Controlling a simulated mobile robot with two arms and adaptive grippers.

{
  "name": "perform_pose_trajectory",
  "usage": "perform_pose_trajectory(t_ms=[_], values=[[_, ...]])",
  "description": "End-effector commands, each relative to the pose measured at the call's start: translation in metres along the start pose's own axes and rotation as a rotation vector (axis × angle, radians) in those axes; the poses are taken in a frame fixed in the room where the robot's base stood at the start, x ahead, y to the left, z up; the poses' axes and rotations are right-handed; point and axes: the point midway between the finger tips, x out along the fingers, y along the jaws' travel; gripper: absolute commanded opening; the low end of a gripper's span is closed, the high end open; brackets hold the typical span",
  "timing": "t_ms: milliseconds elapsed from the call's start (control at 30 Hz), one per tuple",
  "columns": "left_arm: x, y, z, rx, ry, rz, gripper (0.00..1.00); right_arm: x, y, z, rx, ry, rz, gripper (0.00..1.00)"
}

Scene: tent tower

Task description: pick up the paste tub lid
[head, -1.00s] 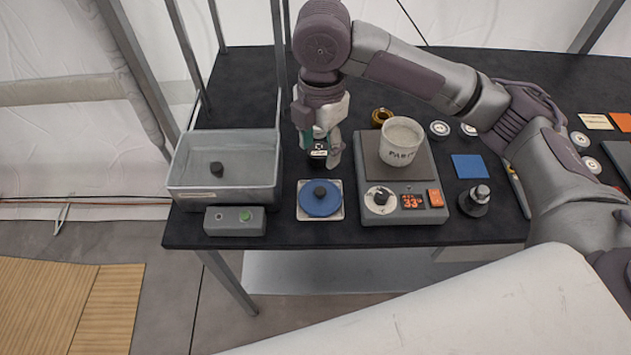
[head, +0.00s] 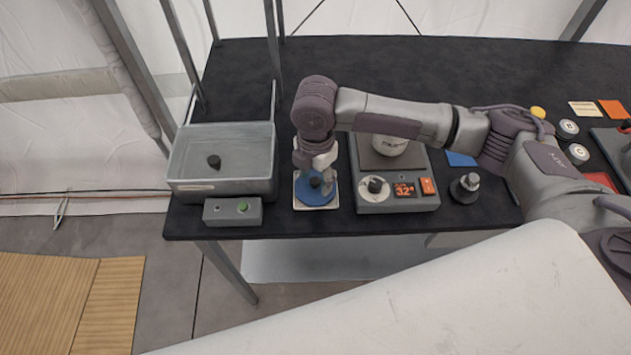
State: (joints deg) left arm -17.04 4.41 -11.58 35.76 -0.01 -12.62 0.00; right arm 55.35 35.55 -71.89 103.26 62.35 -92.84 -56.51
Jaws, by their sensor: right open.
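The paste tub lid (head: 318,197) is a blue disc with a dark knob in its middle. It lies on a small pale square pad on the black table, between the grey basin and the hot plate. My right gripper (head: 316,178) is open above the lid, pointing down, with its fingers at about the knob. Whether the fingers touch the knob cannot be told. The paste tub (head: 390,146), white with dark lettering, stands on the hot plate (head: 398,198), partly hidden by my right arm. My left gripper is not in view.
The grey basin (head: 184,185) stands at the left with a dark piece in it. A dark knobbed weight (head: 465,188) is right of the hot plate. The table's front edge is close to the lid.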

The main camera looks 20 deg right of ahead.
Motion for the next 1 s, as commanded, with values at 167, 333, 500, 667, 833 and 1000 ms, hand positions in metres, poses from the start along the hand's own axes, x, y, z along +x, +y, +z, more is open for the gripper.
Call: perform_pose_trajectory(t_ms=[167,333,500,667,833,1000], values=[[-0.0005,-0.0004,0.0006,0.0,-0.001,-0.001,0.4,0.0046,0.0,0.0,0.0,-0.001,0.0,0.55],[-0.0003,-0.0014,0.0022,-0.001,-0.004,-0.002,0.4,0.0043,0.0001,0.0,0.0,0.0,0.001,0.45],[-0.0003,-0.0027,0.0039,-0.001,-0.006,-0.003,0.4,0.0041,0.0001,0.0,0.0,0.0,0.001,0.17],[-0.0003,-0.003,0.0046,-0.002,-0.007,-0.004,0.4,0.004,0.0001,0.0,0.0,0.0,0.001,0.07],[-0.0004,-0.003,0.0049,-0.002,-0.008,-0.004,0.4,0.0039,0.0001,0.0,0.0,-0.001,0.001,0.07],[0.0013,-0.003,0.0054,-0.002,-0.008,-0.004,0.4,-0.0042,0.001,0.0001,0.0,-0.001,0.004,0.07]])
